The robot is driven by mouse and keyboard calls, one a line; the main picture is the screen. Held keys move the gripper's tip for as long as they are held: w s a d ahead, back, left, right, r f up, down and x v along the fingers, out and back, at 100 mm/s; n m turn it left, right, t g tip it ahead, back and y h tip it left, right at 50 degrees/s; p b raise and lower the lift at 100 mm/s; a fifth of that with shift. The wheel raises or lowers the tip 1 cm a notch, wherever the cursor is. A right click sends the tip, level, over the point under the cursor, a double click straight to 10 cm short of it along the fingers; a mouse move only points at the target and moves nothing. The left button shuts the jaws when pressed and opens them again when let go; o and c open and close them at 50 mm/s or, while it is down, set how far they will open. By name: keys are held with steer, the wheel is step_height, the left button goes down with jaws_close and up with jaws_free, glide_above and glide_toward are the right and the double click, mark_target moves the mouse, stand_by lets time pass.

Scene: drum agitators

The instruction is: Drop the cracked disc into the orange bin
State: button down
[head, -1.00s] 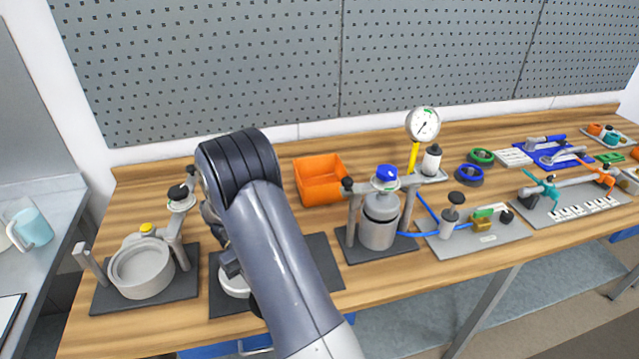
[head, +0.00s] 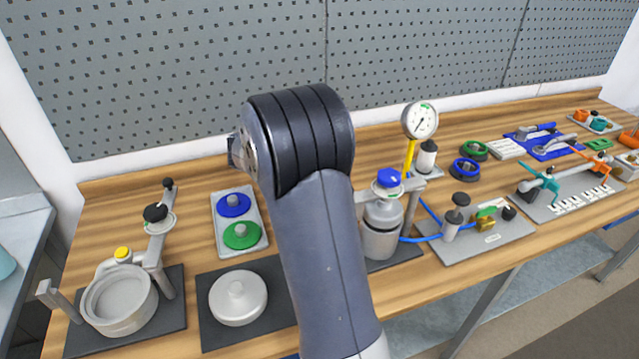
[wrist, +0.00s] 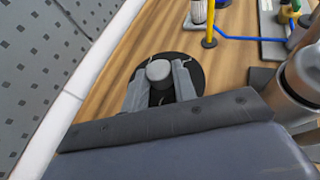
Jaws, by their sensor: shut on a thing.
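In the wrist view my gripper (wrist: 158,82) is shut on the grey knob of a dark round disc (wrist: 192,72). A thin pale line near the disc's edge may be the crack. The disc appears to be above the wooden bench; its height is unclear. In the head view my arm hides the gripper and the disc. The orange bin shows in neither current view; my arm covers the place where it stood in the earlier head view.
A grey tray (head: 221,222) holds a blue disc (head: 233,205) and a green disc (head: 242,236). A white lid (head: 238,300) lies on a dark mat. An open pot (head: 120,302) stands at left, a metal vessel (head: 381,232) right of my arm. Pegboard (head: 170,75) backs the bench.

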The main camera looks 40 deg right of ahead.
steer(key=shift+w+d+r+n+t, duration=0.35)
steer(key=shift+w+r, duration=0.15)
steer(key=shift+w, duration=0.1)
steer(key=shift+w+d+r+n+t, duration=0.25)
steer(key=shift+w+d+r+t, duration=0.1)
steer(key=shift+w+r, duration=0.15)
step_height(320, 180, down, 6)
steer(key=b, duration=0.5)
steer(key=c, duration=1.1)
jaws_free()
steer(key=shift+a+y, duration=0.1)
steer(key=shift+y, duration=0.2)
steer(key=shift+o, duration=0.2)
steer(key=b+v, duration=0.1)
steer(key=v, duration=0.9)
steer(key=shift+a, duration=0.4)
steer(key=shift+d+r, duration=0.1)
steer(key=shift+d, duration=0.05)
